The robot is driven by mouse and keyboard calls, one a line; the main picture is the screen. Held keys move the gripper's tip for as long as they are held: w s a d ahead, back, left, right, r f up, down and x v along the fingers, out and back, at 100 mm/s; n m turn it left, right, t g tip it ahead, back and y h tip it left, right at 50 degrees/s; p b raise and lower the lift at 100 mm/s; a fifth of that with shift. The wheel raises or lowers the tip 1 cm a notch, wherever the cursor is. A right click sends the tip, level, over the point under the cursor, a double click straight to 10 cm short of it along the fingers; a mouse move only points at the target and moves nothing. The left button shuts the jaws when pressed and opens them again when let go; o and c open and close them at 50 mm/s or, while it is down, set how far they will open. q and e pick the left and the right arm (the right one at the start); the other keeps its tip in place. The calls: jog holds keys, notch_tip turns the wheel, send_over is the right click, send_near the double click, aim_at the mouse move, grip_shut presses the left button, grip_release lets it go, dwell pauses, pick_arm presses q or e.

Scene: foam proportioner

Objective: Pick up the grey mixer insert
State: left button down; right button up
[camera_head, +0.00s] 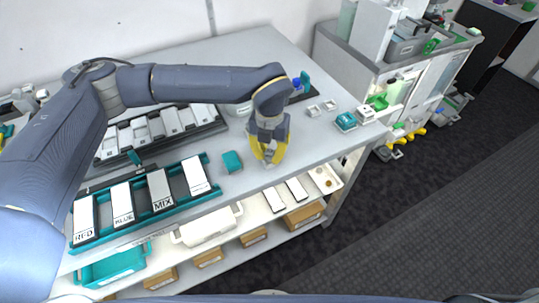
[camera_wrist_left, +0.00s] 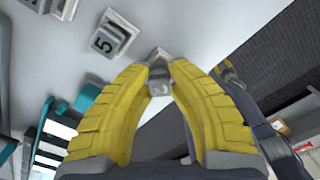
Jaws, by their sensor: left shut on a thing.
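My left gripper (camera_head: 268,158) has yellow fingers and points down over the table near its front edge. In the left wrist view, its fingertips (camera_wrist_left: 159,80) are closed on a small grey piece, the grey mixer insert (camera_wrist_left: 158,88). The fingers hide part of the insert, and in the head view it is too small to make out clearly. I cannot tell whether it still touches the table.
Two small light-grey pieces (camera_head: 321,108) and a teal box (camera_head: 345,121) stand at the table's right. A teal block (camera_head: 232,161) stands left of my gripper, beside a teal tray (camera_head: 137,224) of labelled white modules. A grey block marked 5 (camera_wrist_left: 112,40) is nearby.

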pick_arm(q)
notch_tip(320, 180, up, 18)
jog(key=m, duration=0.5)
send_over(270, 151)
jog(key=s, duration=0.1)
notch_tip(270, 151, down, 11)
jog(key=shift+w+a+f+m, duration=0.1)
jog(key=shift+a+f+m, duration=0.15)
jog(key=shift+f+m, duration=0.7)
jog(key=shift+w+d+r+m, duration=0.2)
jog(key=shift+w+m, duration=0.05)
jog(key=shift+m, duration=0.8)
jog(key=shift+f, duration=0.1)
jog(key=shift+f, duration=2.1)
jog(key=shift+f, duration=0.25)
jog(key=shift+f, duration=0.7)
